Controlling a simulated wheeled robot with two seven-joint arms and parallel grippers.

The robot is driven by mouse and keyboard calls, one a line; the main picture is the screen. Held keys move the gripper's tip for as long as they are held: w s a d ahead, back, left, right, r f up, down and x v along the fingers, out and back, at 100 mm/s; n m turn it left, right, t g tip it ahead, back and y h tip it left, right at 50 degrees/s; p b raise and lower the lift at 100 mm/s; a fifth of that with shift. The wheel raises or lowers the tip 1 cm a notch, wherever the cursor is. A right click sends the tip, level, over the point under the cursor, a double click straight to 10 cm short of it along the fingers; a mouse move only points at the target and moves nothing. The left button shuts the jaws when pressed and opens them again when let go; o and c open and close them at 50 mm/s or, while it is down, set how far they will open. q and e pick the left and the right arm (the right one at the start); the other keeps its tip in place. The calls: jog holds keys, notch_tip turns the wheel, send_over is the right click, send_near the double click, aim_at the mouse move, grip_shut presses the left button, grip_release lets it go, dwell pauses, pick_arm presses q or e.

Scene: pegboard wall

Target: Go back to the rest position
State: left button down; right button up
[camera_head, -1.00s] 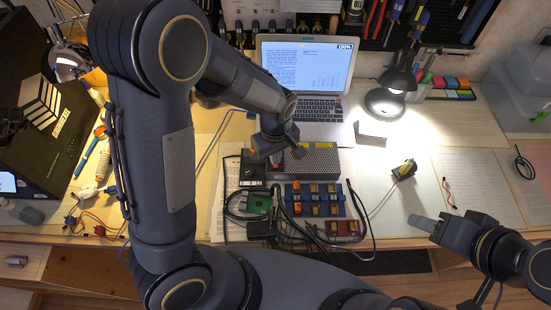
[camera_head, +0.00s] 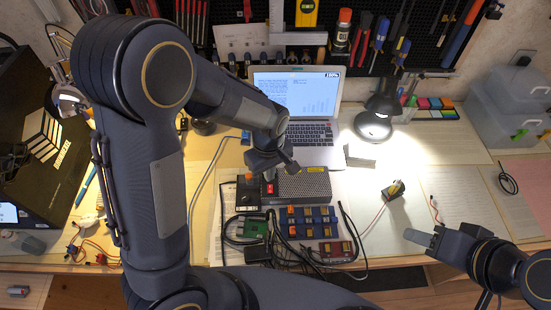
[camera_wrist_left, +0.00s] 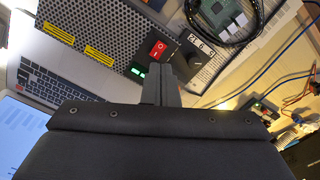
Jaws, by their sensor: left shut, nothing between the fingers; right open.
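My left gripper (camera_head: 270,171) is shut and empty above the workbench. It is over the left end of a grey perforated power supply box (camera_head: 305,187). In the left wrist view the shut fingers (camera_wrist_left: 163,82) point at the box's end, close to a red rocker switch (camera_wrist_left: 158,49) and a lit green light. I cannot tell whether the fingertips touch the box. My right gripper (camera_head: 420,239) is over the front edge of the bench at the right, open and empty, seen from the side.
An open laptop (camera_head: 305,135) stands behind the box, with a black desk lamp (camera_head: 376,115) to its right. Cables, a green circuit board (camera_head: 254,229) and blue modules (camera_head: 308,217) lie in front. A black box (camera_head: 40,130) stands at the left. The right bench has open paper-covered room.

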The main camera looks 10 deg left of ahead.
pick_arm(q)
jog(key=s+a+r+m+t+h, duration=0.2)
jog(key=s+a+r+m, duration=0.1)
jog(key=s+r, duration=0.4)
jog(key=s+a+r+m+t+h, duration=0.1)
jog(key=s+a+r+m+t, duration=0.2)
jog(key=s+r, duration=0.5)
jog(key=shift+s+a+r+m+t+h, duration=0.35)
jog(key=shift+s+a+m, duration=0.35)
jog(key=shift+s+a, duration=0.4)
jog(key=shift+w+a, duration=0.1)
